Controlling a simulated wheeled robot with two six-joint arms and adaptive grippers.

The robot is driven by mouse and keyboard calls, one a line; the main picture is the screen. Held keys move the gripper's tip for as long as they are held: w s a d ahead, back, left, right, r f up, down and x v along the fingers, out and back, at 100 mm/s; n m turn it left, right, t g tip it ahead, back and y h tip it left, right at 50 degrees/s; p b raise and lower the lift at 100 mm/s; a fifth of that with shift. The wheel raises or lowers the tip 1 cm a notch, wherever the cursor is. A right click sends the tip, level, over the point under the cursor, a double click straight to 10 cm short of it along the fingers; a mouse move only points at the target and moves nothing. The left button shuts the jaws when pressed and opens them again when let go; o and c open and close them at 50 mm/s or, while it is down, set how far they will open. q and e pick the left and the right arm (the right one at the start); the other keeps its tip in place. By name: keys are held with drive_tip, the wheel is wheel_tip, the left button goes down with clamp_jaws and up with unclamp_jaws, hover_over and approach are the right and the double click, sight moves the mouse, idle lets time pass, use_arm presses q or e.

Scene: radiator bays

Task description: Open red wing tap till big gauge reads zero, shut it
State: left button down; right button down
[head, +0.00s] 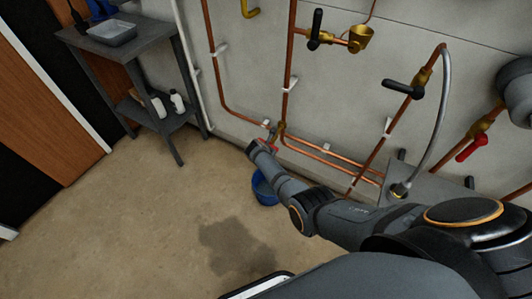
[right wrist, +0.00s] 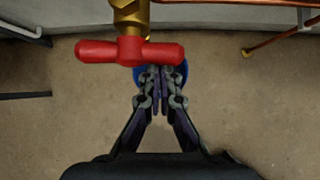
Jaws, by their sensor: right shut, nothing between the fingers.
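The red wing tap (right wrist: 130,51) hangs below a brass valve body (right wrist: 130,15) in the right wrist view. Its two wings lie crosswise in that picture. My right gripper (right wrist: 160,76) is shut and empty, with its fingertips just below the tap's right wing in the picture; I cannot tell whether they touch it. In the head view my right arm reaches down to the low copper pipes, and the tap is mostly hidden behind the gripper. A blue bucket (head: 263,190) stands on the floor beneath. No readable gauge face shows. My left gripper is not in view.
Copper pipes (head: 320,147) run along the wall, with black-handled valves (head: 316,25) and another red-handled valve (head: 472,147) at right. A grey bench (head: 130,45) stands at left. A dark patch (head: 238,247) marks the open floor.

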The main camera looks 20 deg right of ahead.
drive_tip(key=shift+r, duration=0.15)
idle(0.6)
drive_tip(key=shift+w+a+f+b, duration=0.25)
drive_tip(key=shift+w+a+b, duration=0.2)
drive_tip(key=shift+w+b, duration=0.25)
